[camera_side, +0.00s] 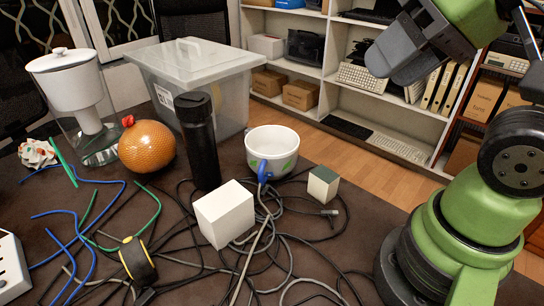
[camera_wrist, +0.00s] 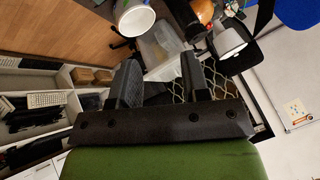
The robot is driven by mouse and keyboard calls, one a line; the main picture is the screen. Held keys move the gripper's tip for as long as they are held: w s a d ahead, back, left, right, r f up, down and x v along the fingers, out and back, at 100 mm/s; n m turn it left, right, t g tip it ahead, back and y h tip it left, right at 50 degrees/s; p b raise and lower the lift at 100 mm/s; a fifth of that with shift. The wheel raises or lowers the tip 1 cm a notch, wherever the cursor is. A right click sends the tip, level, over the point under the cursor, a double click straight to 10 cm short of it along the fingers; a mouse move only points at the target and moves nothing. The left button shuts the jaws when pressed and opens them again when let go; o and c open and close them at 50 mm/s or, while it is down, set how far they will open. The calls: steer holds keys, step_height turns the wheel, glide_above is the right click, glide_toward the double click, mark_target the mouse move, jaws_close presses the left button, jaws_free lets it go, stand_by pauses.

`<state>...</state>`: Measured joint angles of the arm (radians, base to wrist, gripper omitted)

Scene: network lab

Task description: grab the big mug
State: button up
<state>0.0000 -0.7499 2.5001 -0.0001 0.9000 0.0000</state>
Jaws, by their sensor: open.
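The big mug (camera_side: 283,141) is white with a blue handle and green marks. It stands upright on the dark table, its handle toward the camera, with a cable running by the handle. In the wrist view the mug (camera_wrist: 135,20) shows at the top, cut by the frame edge and beyond my fingers. My gripper (camera_side: 388,66) is high at the upper right of the side view, up and to the right of the mug and well apart from it. In the wrist view my gripper (camera_wrist: 157,66) has its two dark fingers spread with nothing between them.
A black bottle (camera_side: 197,140) stands just left of the mug, and a white box (camera_side: 224,213) lies in front. A small green-and-white block (camera_side: 323,184) is to the right. A clear bin (camera_side: 215,85) stands behind.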

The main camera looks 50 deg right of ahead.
steer(key=shift+c, duration=0.2)
steer(key=n+g+h, duration=0.2)
steer(key=g+h, duration=0.1)
steer(key=g, duration=0.4)
glide_above(255, 169)
steer(key=f, duration=2)
steer(key=shift+w+d+f, duration=0.1)
steer(key=shift+w+f, duration=0.3)
steer(key=shift+y, duration=0.3)
step_height(255, 169, down, 6)
steer(key=shift+s+d+r, duration=0.1)
